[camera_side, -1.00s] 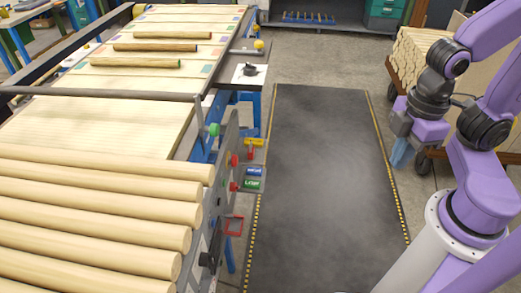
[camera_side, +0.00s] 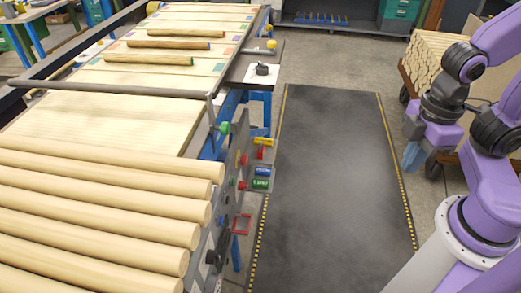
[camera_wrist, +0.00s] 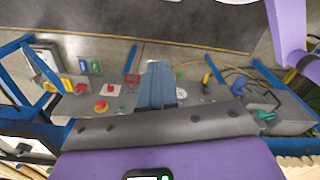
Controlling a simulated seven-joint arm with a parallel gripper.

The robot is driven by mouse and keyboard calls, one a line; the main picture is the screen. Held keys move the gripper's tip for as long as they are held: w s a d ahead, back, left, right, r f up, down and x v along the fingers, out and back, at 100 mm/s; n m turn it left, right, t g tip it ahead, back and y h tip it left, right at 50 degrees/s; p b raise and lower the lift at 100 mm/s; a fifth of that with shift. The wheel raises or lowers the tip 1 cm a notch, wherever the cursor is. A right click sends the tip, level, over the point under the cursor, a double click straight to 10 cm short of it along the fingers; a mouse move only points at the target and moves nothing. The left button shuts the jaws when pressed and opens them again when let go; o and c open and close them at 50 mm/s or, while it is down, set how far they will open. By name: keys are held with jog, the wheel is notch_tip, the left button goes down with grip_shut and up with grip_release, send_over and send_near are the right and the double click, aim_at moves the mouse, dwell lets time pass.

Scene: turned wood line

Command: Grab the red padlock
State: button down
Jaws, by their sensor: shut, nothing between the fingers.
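In the side view, a small red shape (camera_side: 261,153) hangs just below a yellow tag (camera_side: 263,141) on the side panel of the machine. It looks like the red padlock, but it is too small to be sure. My gripper (camera_side: 411,157) has blue fingers, shut and empty, pointing down near the right edge of the dark mat. It is well to the right of the panel, apart from it. The fingers (camera_wrist: 156,85) show mid-picture in the wrist view.
Wooden rods (camera_side: 100,205) lie on the machine. The dark mat (camera_side: 335,180) between panel and arm is clear. A loaded cart (camera_side: 436,65) stands behind my gripper.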

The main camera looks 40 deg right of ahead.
jog(key=c, duration=0.6)
grip_release()
